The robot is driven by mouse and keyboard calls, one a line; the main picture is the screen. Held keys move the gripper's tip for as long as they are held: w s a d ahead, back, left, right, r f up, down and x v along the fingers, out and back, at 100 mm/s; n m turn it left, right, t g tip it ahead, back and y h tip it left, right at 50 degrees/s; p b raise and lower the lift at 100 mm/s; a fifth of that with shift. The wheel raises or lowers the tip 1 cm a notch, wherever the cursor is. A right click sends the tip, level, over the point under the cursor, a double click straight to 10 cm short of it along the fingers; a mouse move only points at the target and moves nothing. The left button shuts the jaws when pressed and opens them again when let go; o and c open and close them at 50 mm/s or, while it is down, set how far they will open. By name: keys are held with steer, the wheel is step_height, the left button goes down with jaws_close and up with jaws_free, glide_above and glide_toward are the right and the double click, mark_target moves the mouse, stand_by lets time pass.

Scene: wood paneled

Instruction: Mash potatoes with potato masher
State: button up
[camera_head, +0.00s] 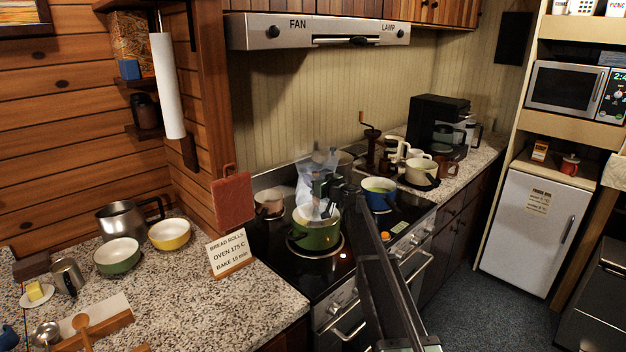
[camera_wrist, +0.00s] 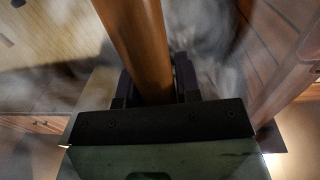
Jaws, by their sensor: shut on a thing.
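A green pot (camera_head: 317,241) stands on the black stovetop, with pale steam above it. My gripper (camera_head: 322,192) is over this pot, and my arm reaches to it from the lower right. In the wrist view my gripper (camera_wrist: 153,88) is shut on a brown wooden handle (camera_wrist: 141,40), taken to be the potato masher's. The handle stands between the two dark fingers. The masher's lower end seems to be at or in the pot, but steam and the gripper blur it. The potatoes cannot be made out.
A blue pot (camera_head: 379,196) stands right of the green pot, and a cream pot (camera_head: 419,173) is further back. A recipe card (camera_head: 231,255) stands on the left counter near the stove. The range hood (camera_head: 318,32) hangs above. Bowls and a steel pitcher (camera_head: 124,216) are at left.

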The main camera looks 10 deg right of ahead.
steer(key=shift+r, duration=0.1)
stand_by(0.3)
step_height(320, 180, up, 4)
steer(key=p, duration=0.4)
steer(key=shift+r, duration=0.15)
step_height(320, 180, down, 4)
steer(key=b, duration=0.4)
steer(key=shift+f, duration=0.25)
stand_by(0.5)
stand_by(1.0)
